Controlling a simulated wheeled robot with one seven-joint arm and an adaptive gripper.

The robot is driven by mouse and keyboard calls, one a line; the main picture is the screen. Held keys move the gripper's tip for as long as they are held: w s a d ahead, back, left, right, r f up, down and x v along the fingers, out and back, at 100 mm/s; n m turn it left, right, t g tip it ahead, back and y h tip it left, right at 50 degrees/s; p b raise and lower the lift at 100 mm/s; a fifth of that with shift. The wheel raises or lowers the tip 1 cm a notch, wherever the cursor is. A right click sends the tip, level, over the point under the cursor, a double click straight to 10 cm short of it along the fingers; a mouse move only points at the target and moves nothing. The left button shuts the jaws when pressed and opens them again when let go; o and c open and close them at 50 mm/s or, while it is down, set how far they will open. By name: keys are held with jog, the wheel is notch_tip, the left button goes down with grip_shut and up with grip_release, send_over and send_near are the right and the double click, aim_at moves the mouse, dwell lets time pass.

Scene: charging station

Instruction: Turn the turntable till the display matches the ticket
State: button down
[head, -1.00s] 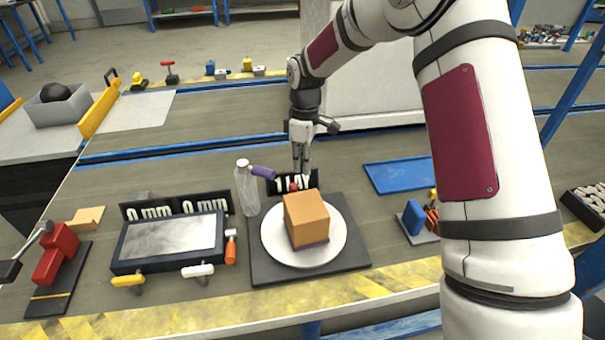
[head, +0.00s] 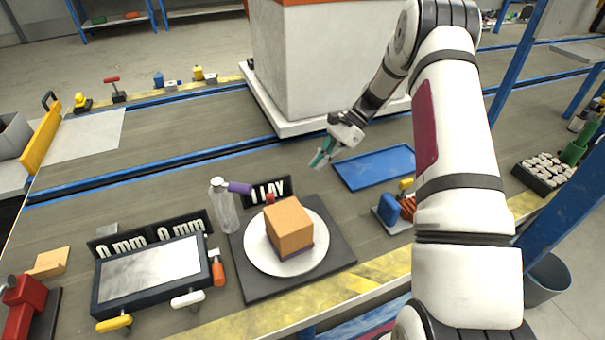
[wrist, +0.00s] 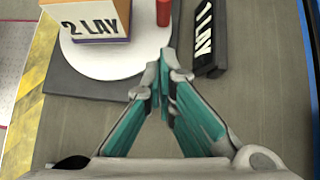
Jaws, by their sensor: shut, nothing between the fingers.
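The turntable is a white disc (head: 262,262) on a dark square base (head: 330,255). A tan box (head: 290,226) with a purple bottom edge stands on the disc. In the wrist view, a pale face of the box (wrist: 93,22) reads "2 LAY". A red peg (head: 270,197) stands at the disc's back edge. A black display plate (head: 280,188) behind it appears to read "1 LAY". I cannot tell which sign is the ticket. My gripper (head: 317,163), with teal fingers, is shut and empty, above and behind the turntable to the right. Its fingertips (wrist: 167,68) show apart from the disc.
A clear bottle (head: 223,210) with a purple top stands left of the turntable. A framed screen (head: 150,270) with "0 mm" plates lies further left. A blue tray (head: 375,167) and a small blue-and-orange fixture (head: 390,210) lie to the right.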

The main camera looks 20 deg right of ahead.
jog(key=b+x, duration=0.1)
jog(key=x, duration=0.7)
jog(key=shift+f, duration=0.1)
jog(key=a, duration=0.1)
jog(key=a+b, duration=0.1)
jog(key=a, duration=0.1)
jog(key=shift+s+a+f, duration=0.2)
jog(key=shift+a+f, duration=0.05)
jog(key=shift+a, duration=0.6)
jog(key=shift+w+a+n+g, duration=0.1)
jog(key=shift+a+n+g, duration=0.3)
jog(key=shift+a+n, duration=0.15)
